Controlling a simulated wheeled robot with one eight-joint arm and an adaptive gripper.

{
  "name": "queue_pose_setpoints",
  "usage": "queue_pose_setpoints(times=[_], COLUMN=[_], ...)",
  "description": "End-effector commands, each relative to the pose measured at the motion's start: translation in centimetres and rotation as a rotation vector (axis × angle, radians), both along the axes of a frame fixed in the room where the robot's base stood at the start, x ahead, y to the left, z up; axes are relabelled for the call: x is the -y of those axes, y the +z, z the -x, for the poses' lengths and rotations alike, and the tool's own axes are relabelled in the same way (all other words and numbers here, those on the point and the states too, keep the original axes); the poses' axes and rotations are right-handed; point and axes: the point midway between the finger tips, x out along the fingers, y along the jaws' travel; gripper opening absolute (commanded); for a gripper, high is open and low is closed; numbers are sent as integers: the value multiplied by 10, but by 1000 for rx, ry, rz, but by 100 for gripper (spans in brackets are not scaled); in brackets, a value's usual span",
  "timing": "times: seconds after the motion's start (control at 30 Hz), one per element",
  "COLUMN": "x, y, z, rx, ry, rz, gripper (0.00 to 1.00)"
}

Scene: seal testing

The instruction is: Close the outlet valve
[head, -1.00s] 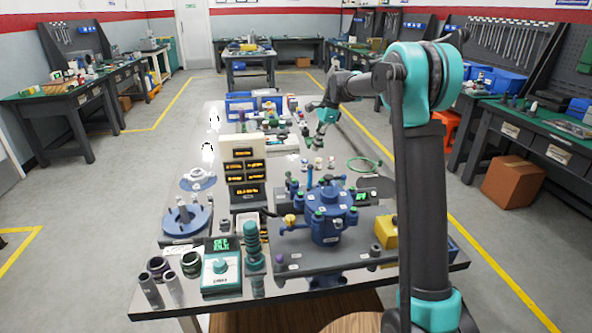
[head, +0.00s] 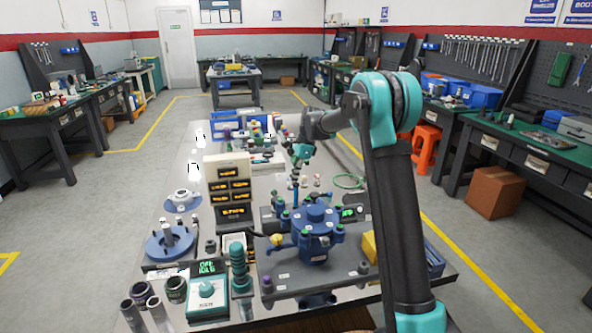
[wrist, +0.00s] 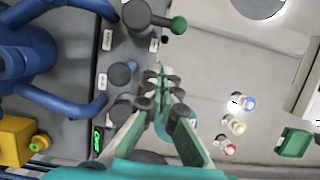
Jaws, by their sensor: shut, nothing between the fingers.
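The blue flanged vessel (head: 315,235) stands on the grey plate of the bench, with green-topped fittings and a yellow fitting (head: 276,240) around it. No label I can read tells which part is the outlet valve. The wrist view shows part of the blue vessel and its pipes (wrist: 50,98) at left. A dark round knob (wrist: 137,14) with a green-ended lever (wrist: 178,25) is at the top. Another dark round knob (wrist: 119,75) is left of my fingers. My gripper (wrist: 160,82) is shut and empty; it is behind the vessel in the head view (head: 295,172). Contact with the fittings cannot be told.
A yellow box (wrist: 15,140) sits by the vessel. Small coloured-ringed items (wrist: 234,124) and a green block (wrist: 293,142) lie on the open bench at right. A stack of displays (head: 230,185) stands left of the vessel, and a teal-fronted device (head: 207,298) is at the front.

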Motion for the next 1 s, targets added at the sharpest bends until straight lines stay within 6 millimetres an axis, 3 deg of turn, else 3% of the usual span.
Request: queue_pose_setpoints(times=[0.17, 0.3, 0.5, 1.0], x=[-10, -32, -45, -47], y=[-33, -34, -37, -37], z=[3, 9, 13, 13], rx=[1, 1, 0, 0], ry=[2, 3, 1, 8], rz=[0, 0, 0, 0], gripper=[0, 0, 0, 0])
